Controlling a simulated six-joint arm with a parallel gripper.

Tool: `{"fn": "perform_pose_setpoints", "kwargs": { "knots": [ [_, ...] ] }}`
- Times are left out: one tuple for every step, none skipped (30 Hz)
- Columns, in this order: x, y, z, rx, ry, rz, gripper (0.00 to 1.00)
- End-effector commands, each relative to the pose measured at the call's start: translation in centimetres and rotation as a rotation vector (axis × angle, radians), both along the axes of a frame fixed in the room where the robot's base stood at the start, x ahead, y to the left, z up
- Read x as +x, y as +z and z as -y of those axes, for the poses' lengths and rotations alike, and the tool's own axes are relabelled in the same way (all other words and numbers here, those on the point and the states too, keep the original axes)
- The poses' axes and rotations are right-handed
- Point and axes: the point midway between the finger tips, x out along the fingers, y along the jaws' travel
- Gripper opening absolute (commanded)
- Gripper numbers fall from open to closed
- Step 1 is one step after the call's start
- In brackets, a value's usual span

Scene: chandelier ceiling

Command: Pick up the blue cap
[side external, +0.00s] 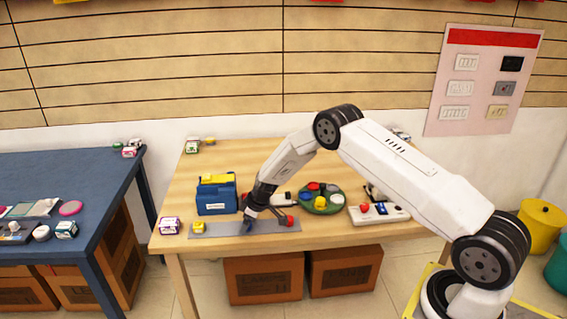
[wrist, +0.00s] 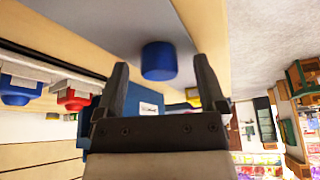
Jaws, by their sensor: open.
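The blue cap (wrist: 158,60) is a short cylinder on the grey mat (wrist: 186,18) in the wrist view. My gripper (wrist: 160,68) is open, with one dark finger on each side of the cap and a visible gap to each. I cannot tell how far down the fingers reach around it. In the side view my gripper (side external: 249,220) is low over the grey mat (side external: 275,228) near the table's front edge. A bit of blue, likely the cap (side external: 249,227), shows at its tip, mostly hidden.
A blue box (side external: 216,199) with a yellow top stands just left of my gripper. A red cap (side external: 289,220) is close on the right. A green round tray (side external: 338,190) holds several coloured caps. A white board (side external: 395,213) lies farther right. The table's back middle is clear.

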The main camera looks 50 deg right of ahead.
Motion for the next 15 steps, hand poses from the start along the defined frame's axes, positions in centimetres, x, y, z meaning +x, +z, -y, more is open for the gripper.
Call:
{"fn": "perform_pose_setpoints", "kwargs": {
  "knots": [
    [0.0, 0.01, 0.01, 0.0, 0.0, 0.0, 0.9],
    [0.0, 0.02, 0.01, 0.0, 0.0, 0.0, 0.9],
    [0.0, 0.02, 0.01, 0.0, 0.0, 0.0, 0.9],
    [0.0, 0.02, 0.01, 0.0, 0.0, 0.0, 0.9],
    [0.0, 0.02, 0.01, 0.0, 0.0, 0.0, 0.9],
    [-0.01, 0.03, 0.01, 0.0, 0.0, 0.0, 0.9],
    [-0.01, 0.03, 0.01, 0.0, 0.0, 0.0, 0.84],
    [-0.01, 0.03, 0.01, 0.0, 0.0, 0.0, 0.74],
    [0.0, 0.03, 0.02, 0.0, 0.0, 0.0, 0.61],
    [-0.01, 0.03, 0.01, 0.0, 0.0, 0.0, 0.52],
    [-0.01, 0.03, 0.01, 0.0, 0.0, 0.0, 0.42],
    [0.0, 0.03, 0.02, 0.0, 0.0, 0.0, 0.3],
    [0.0, 0.03, 0.02, 0.0, 0.0, 0.0, 0.2],
    [0.0, 0.03, 0.02, 0.0, 0.0, 0.0, 0.1],
    [0.0, 0.03, 0.02, 0.0, 0.0, 0.0, 0.0]
  ]
}}
